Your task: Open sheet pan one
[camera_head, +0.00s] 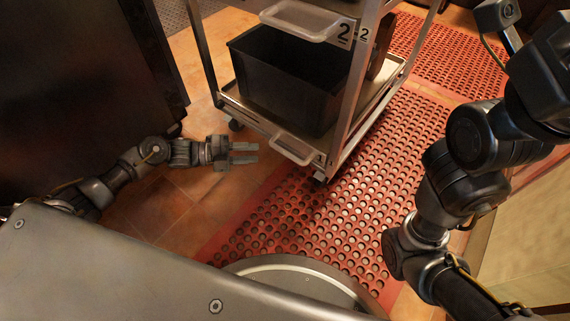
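Sheet pan one is the low tray (232,97) of the metal rack, with a clear handle (297,148) on its front edge and a small "1" mark beside it. A black bin (286,80) stands above the tray. My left gripper (257,153) is just left of this handle, apart from it in the picture, with its two fingers spread and nothing between them. My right arm (447,180) rises on the right side; its gripper fingers do not show.
Above is a second tray with a clear handle (306,20) and a "2" label (344,34). Rack posts and casters stand close to my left gripper. A red perforated mat (330,215) covers the floor to the right. A dark cabinet (80,90) stands at left.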

